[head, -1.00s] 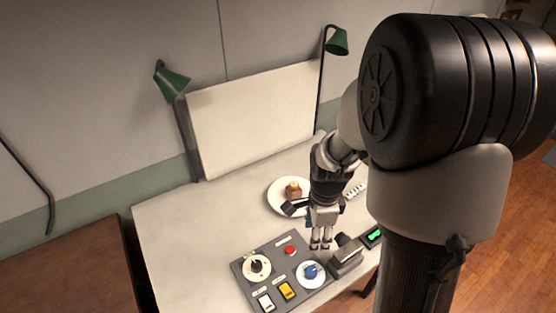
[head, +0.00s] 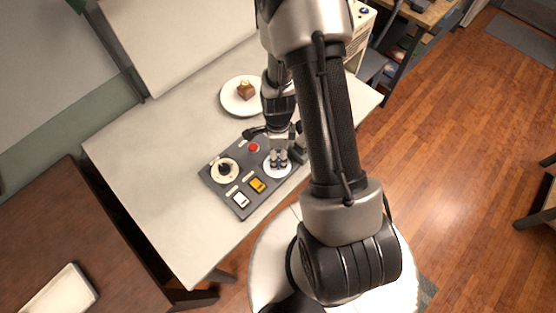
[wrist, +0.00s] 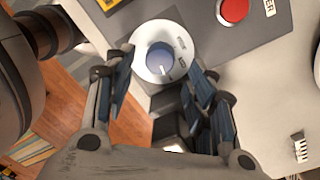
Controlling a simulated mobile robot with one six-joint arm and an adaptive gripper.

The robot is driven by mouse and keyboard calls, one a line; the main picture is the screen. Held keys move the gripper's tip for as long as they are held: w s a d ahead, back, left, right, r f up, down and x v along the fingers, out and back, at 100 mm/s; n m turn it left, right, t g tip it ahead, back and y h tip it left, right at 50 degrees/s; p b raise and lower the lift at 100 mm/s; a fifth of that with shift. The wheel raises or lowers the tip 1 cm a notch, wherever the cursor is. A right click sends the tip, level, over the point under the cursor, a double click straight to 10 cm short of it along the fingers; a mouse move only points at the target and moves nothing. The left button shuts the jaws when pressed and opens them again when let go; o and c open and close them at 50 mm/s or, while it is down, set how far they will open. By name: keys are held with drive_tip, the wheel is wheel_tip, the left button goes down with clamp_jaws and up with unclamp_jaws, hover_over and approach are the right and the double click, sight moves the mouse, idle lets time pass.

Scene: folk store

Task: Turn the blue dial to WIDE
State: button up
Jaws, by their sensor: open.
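The blue dial (wrist: 160,58) sits on a round white plate with dark markings on the grey control panel (head: 213,178). A pale pointer line on the dial faces the lower side in the wrist view; the marking words are too small to read. My gripper (wrist: 160,85) is open, its two fingers spread to either side below the dial in that view. In the head view my gripper (head: 279,160) is over the dial's white plate (head: 270,172) and hides most of the dial. I cannot tell whether the fingers touch it.
The panel also holds a black dial (head: 224,170), a red button (head: 253,147), a yellow switch (head: 258,185) and a white switch (head: 240,200). A plate (head: 229,102) with a piece of food stands behind. The left of the table (head: 150,160) is clear.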

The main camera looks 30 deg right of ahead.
sight(278, 161)
drive_tip(key=shift+f+b, duration=0.3)
drive_tip(key=shift+f, duration=1.55)
drive_tip(key=shift+c, duration=0.5)
drive_tip(key=c, duration=1)
